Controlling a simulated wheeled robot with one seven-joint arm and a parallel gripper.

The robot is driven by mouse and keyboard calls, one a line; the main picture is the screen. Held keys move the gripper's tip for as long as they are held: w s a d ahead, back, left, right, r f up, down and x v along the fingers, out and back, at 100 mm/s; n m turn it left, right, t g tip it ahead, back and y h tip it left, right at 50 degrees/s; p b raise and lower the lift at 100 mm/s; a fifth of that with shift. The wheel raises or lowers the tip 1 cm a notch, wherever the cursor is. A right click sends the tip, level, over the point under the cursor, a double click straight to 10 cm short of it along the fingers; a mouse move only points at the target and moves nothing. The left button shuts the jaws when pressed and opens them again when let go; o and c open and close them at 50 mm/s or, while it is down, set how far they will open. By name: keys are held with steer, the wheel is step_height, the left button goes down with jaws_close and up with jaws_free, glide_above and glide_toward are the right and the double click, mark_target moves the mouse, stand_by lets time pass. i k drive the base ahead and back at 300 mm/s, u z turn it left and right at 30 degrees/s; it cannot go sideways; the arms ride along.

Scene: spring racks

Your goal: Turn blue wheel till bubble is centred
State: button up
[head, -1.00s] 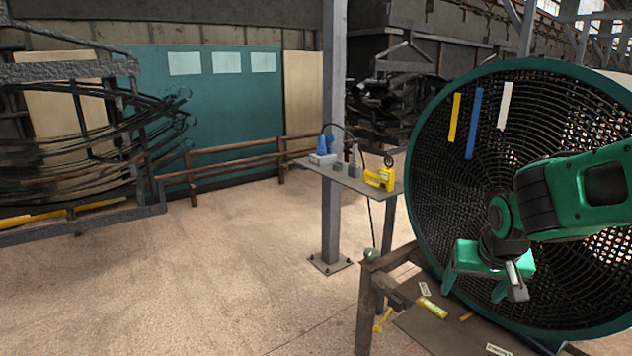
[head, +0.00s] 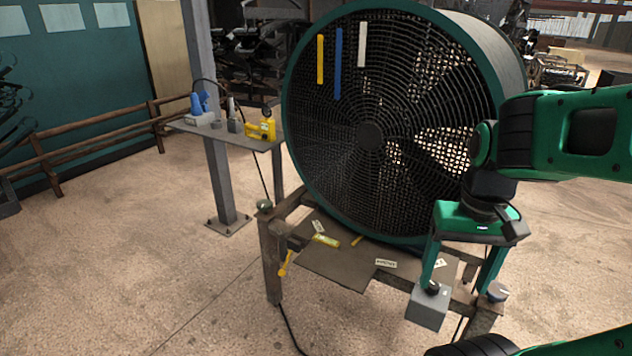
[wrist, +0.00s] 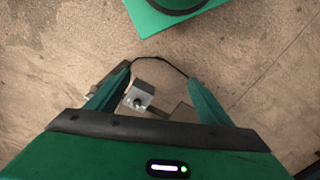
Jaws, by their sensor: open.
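A round knob with a bluish side and a pale mark on top (head: 497,291) sits at the right front corner of the stand; it may be the blue wheel. A yellow level (head: 325,240) lies on the stand's plate; its bubble is too small to read. My gripper (head: 458,283) is open, fingers pointing down, near the stand's right front corner. Its right finger is close to the bluish knob and its left finger overlaps a grey box with a dark knob (head: 428,306). In the wrist view that box (wrist: 139,95) shows between the fingers; I cannot tell whether anything touches.
A large caged fan (head: 370,135) stands behind the plate (head: 335,268). A greenish round knob (head: 264,206) is at the stand's left corner. A small side table (head: 225,136) holds a blue item and a yellow tool (head: 261,130). The floor at left is open.

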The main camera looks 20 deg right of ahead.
mark_target(496, 291)
steer(key=z, duration=1.55)
